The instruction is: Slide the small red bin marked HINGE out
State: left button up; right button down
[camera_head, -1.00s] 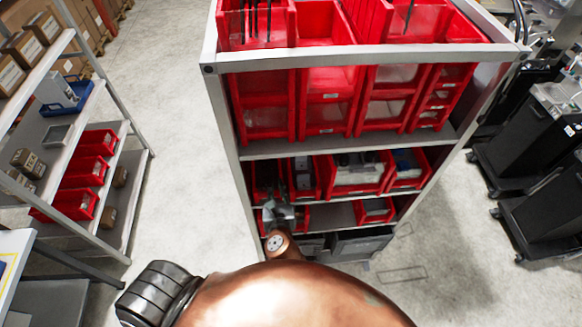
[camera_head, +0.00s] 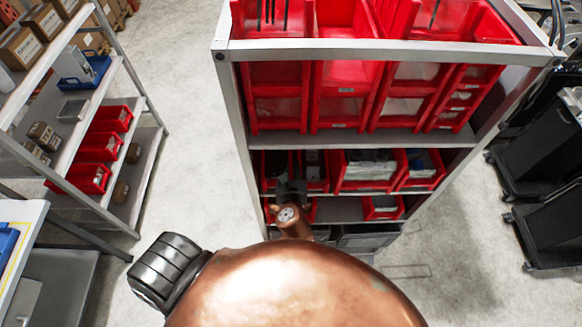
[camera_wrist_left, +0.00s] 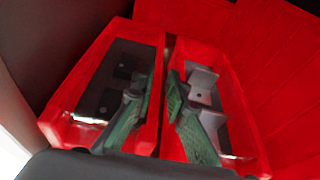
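Two narrow red bins stand side by side in the left wrist view: a left bin (camera_wrist_left: 82,75) with dark parts and a right bin (camera_wrist_left: 238,110) with pale metal plates. No HINGE marking is readable, so I cannot tell which one bears it. My left gripper (camera_wrist_left: 161,78) has its green fingers on either side of the red walls between these bins, a small gap apart. Whether they press on a wall is unclear. In the head view my left gripper (camera_head: 290,188) is at the left end of the rack's middle shelf, partly hiding the bins. My right gripper is not in view.
A wider red bin (camera_head: 368,183) and more bins stand to the right on that shelf. The rack's grey frame post (camera_head: 236,130) is close on the left. Tall red bins (camera_head: 345,95) fill the level above. Another shelf with red bins (camera_head: 98,148) stands left across clear floor.

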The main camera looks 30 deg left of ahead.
aim_at(290, 153)
pick_arm(q)
jog(key=x, duration=0.4)
jog(key=shift+w+a+f, duration=0.15)
jog(key=shift+w+a, duration=0.05)
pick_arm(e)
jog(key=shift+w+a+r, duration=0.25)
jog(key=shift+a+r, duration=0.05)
pick_arm(q)
jog(key=shift+c, duration=0.6)
grip_shut()
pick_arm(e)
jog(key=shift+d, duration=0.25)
